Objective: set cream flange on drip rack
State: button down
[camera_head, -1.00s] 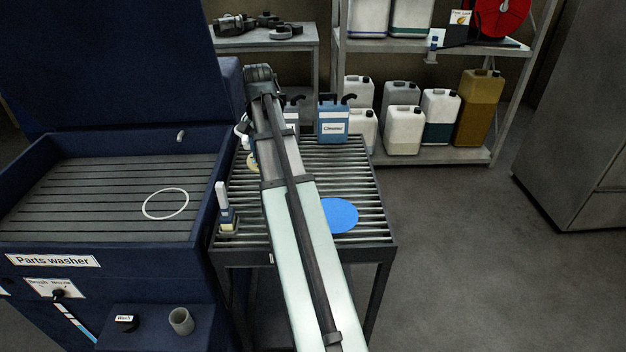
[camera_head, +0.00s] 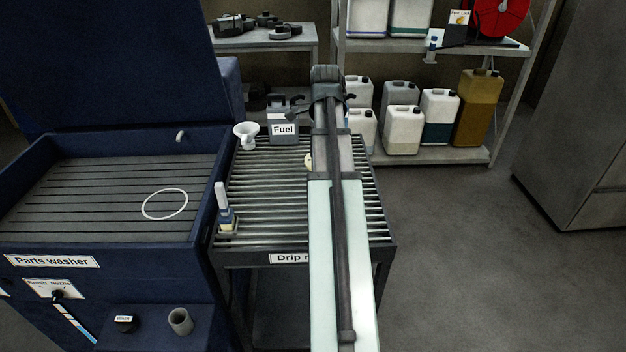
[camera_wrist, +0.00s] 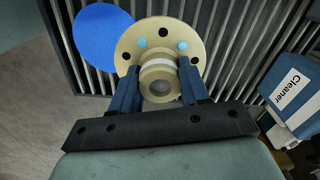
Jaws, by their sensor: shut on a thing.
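The cream flange (camera_wrist: 152,40) is a round disc with bolt holes, some showing blue, and a raised hub. My gripper (camera_wrist: 160,84) is shut on its hub, with one blue finger on each side, in the wrist view. In the head view only a cream sliver of the flange (camera_head: 308,160) shows left of my arm; the arm hides the fingers. The flange is over the drip rack (camera_head: 265,190), a slatted metal table; its height above the slats is unclear. A flat blue disc (camera_wrist: 98,36) on the rack is partly overlapped by the flange in the wrist view and hidden in the head view.
A white funnel (camera_head: 246,133) and a fuel can (camera_head: 283,128) stand at the rack's back. A cleaner can (camera_wrist: 290,95) is right of the gripper in the wrist view. A brush (camera_head: 225,212) stands at the left edge. The parts washer (camera_head: 100,200) adjoins the rack's left side.

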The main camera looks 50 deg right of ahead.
jog(key=shift+f, duration=5)
jog(key=shift+f, duration=0.15)
jog(key=c, duration=0.5)
grip_release()
jog(key=shift+c, duration=0.2)
notch_tip(320, 180, up, 12)
jog(key=shift+r, duration=0.2)
